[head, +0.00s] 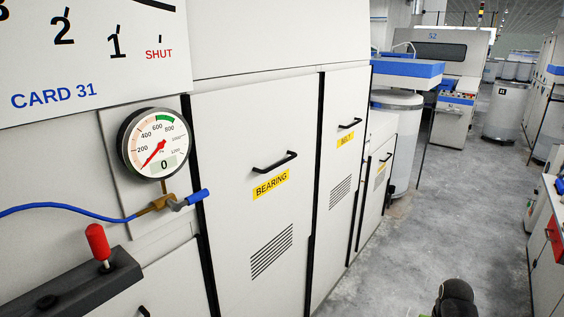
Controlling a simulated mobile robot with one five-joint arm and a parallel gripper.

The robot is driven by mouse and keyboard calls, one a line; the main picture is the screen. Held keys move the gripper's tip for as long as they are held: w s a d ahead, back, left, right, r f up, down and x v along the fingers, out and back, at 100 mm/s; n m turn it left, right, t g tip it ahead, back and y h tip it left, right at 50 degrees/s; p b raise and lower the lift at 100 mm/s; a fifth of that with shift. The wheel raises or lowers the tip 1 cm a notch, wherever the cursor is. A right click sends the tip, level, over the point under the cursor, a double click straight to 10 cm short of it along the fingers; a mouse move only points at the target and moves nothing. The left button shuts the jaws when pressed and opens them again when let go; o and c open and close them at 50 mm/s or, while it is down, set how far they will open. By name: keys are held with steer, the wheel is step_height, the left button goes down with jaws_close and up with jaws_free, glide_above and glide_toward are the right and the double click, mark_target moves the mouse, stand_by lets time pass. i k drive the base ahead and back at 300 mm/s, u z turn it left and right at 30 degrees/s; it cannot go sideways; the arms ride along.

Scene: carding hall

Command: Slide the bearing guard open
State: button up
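The bearing guard (250,120) is a tall pale panel in the middle of the head view, with a yellow label reading BEARING (271,185). A black bar handle (275,162) is above the label, and slanted vent slots are below. The guard looks shut, sitting between dark vertical strips. Its lower edge is cut off by the frame. My gripper's fingers are not in view. A dark rounded part, probably of my arm, shows at the bottom right, apart from the guard.
Left of the guard are a round gauge (153,144) reading 0, a valve with a blue hose (70,209) and a red-knobbed lever (97,242). A BELT panel (345,115) stands to the right. The grey floor aisle (430,195) is clear; a red-fronted cabinet (553,238) edges its right.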

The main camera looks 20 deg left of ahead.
mark_target(256, 143)
steer(key=u, duration=1.45)
